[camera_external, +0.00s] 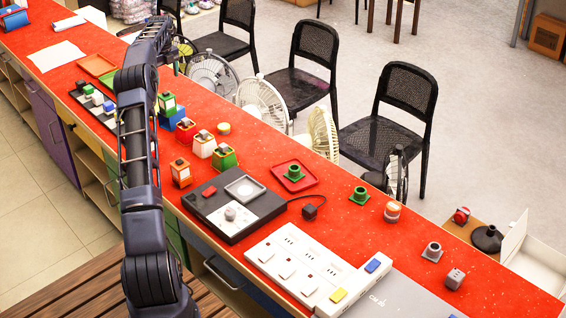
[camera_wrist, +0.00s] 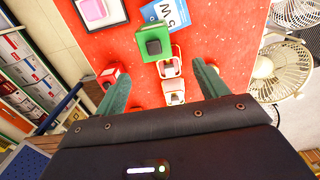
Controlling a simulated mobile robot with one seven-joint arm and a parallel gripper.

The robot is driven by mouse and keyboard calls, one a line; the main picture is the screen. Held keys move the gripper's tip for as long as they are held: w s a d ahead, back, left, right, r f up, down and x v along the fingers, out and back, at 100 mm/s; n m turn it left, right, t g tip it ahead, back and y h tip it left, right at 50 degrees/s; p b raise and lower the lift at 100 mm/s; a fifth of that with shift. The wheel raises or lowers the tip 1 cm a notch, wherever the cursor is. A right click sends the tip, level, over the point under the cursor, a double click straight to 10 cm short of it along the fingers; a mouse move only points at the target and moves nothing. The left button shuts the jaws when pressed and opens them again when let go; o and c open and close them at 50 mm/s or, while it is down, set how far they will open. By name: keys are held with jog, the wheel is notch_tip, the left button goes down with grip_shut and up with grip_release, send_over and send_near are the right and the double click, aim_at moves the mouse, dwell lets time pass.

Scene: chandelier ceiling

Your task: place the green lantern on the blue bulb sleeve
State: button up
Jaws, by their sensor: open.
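A green lantern with a pale pane and dark top (camera_external: 168,104) stands at the arm's right in the external view, by a blue piece. A similar green-framed lantern (camera_external: 224,158) stands further right. In the wrist view a green lantern with a dark knob (camera_wrist: 153,42) lies beyond my fingertips, near a blue card-like thing with lettering (camera_wrist: 168,12). My gripper (camera_wrist: 158,69) is open, its fingers apart with nothing held. It is mostly hidden behind my arm in the external view.
White-and-red lanterns (camera_external: 204,145) and an orange lantern (camera_external: 181,172) stand close by on the red counter. A black device (camera_external: 235,205), a red tray with a green piece (camera_external: 294,175) and a white power strip (camera_external: 300,265) lie to the right. Fans (camera_external: 262,103) stand along the far edge.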

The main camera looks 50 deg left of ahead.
jog(key=w+d+r+n, duration=0.2)
jog(key=w+d+r, duration=0.4)
jog(key=d+r, duration=0.55)
jog(key=s+d+r+n+t+y, duration=0.15)
jog(key=d+r, duration=0.25)
jog(key=d, duration=0.8)
jog(key=s+d+r+n, duration=0.15)
jog(key=d+r, duration=0.35)
jog(key=d, duration=0.8)
jog(key=s+d+r+n, duration=0.15)
jog(key=d+r, duration=0.25)
jog(key=d, duration=0.8)
jog(key=s+d+n+t, duration=0.2)
jog(key=s+d+n, duration=0.4)
jog(key=s+d, duration=1.2)
jog(key=s+d+f+n, duration=0.2)
jog(key=s+d+f, duration=0.3)
jog(key=s, duration=0.3)
jog(key=s+d+f+n+t+h, duration=0.1)
jog(key=s+d+f+n, duration=0.2)
jog(key=s, duration=0.6)
jog(key=d+f, duration=0.2)
jog(key=d, duration=0.1)
jog(key=shift+s+d+f, duration=0.15)
jog(key=shift+d+f, duration=0.05)
jog(key=shift+f, duration=0.2)
